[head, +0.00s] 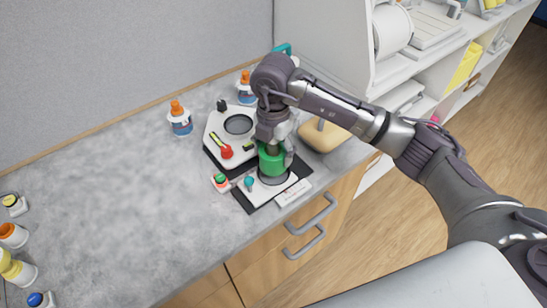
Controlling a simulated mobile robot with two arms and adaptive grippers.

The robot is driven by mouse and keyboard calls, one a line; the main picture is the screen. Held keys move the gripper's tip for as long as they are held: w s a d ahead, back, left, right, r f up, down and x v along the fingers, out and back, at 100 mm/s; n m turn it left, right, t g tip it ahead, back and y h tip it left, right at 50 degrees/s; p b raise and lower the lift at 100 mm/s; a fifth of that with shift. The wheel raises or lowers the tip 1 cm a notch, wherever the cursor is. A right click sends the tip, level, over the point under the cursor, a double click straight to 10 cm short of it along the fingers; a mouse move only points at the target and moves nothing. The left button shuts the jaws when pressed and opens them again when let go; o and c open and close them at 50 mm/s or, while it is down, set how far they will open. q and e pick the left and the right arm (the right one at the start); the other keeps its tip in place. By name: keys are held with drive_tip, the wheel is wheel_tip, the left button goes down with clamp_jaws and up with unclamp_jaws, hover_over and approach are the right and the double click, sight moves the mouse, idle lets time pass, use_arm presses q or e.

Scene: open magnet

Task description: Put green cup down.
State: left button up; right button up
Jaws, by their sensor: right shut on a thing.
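The green cup (271,161) is in my right gripper (273,150), whose fingers close around its upper part. The cup is upright over a grey round spot (273,178) on a white-and-black board near the counter's front edge. I cannot tell whether the cup's base touches that spot. The gripper partly hides the cup. My left gripper is not in view.
A second white board (220,120) with a dark round spot and a red knob (227,152) lies just behind. Bottles with orange caps (180,120) stand farther back. A tan block (323,135) is at right. The counter's left middle (110,190) is clear.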

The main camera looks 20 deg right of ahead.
wheel_tip(320, 180, down, 3)
drive_tip(key=shift+f+p, duration=0.15)
drive_tip(key=shift+p, duration=0.45)
drive_tip(key=shift+f, duration=0.1)
drive_tip(key=shift+f, duration=0.1)
drive_tip(key=shift+f+b, duration=0.3)
drive_tip(key=shift+b, duration=0.1)
drive_tip(key=o, duration=1.3)
drive_tip(key=shift+r, duration=0.1)
drive_tip(key=shift+r, duration=0.1)
